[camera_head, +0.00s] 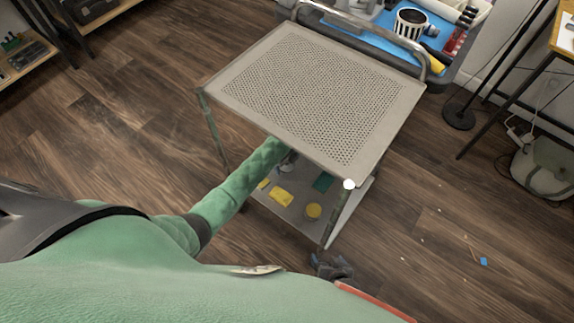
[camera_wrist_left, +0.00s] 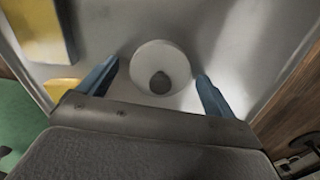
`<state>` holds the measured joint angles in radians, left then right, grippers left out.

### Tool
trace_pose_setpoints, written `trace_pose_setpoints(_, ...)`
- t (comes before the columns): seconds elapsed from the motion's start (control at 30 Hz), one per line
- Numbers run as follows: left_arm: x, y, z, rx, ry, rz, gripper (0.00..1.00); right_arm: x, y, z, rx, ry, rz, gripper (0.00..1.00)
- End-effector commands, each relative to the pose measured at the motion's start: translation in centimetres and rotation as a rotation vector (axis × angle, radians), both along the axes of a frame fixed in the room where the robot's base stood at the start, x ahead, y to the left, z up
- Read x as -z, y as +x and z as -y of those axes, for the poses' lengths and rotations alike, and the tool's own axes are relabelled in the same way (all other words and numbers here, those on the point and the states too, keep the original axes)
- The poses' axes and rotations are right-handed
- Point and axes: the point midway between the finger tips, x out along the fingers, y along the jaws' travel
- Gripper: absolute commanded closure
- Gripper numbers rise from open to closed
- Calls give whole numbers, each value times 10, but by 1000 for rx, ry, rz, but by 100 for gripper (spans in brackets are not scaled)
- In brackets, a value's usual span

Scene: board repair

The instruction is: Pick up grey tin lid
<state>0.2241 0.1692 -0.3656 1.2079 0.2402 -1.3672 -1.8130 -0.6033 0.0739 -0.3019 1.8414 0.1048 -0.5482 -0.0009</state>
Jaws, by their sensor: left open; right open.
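The grey tin lid (camera_wrist_left: 148,52), a pale round disc with a dark grey knob in its middle, lies on a light grey surface in the left wrist view. My left gripper (camera_wrist_left: 157,73) is open, with one blue finger on each side of the lid. I cannot tell whether the fingers touch it. In the head view my green left arm reaches under the cart's top, which largely hides the gripper and lid. My right gripper is not in view.
The cart's perforated top (camera_head: 230,88) overhangs its lower shelf (camera_head: 284,219). On that shelf are a yellow block (camera_head: 281,197), a yellow round thing (camera_head: 313,211) and a green piece (camera_head: 323,182). A cart leg (camera_head: 335,220) stands right of my arm. The floor at right is mostly clear.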

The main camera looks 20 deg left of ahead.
Motion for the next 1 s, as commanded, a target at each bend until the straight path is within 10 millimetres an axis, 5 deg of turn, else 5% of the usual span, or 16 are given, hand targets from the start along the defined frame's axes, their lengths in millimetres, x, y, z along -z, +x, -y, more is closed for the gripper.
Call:
trace_pose_setpoints(0.2,0,0,0,0,0,0,11,0,0,-1,-1,1,0,20)
trace_pose_setpoints(0.43,0,0,0,0,0,0,56,0,-1,-1,-1,1,0,20)
trace_pose_setpoints(0.8,-2,0,0,0,1,0,57,0,-1,0,0,0,-1,20)
trace_pose_setpoints(1.0,-24,1,-1,2,2,3,57,-4,-1,0,0,-1,-2,20)
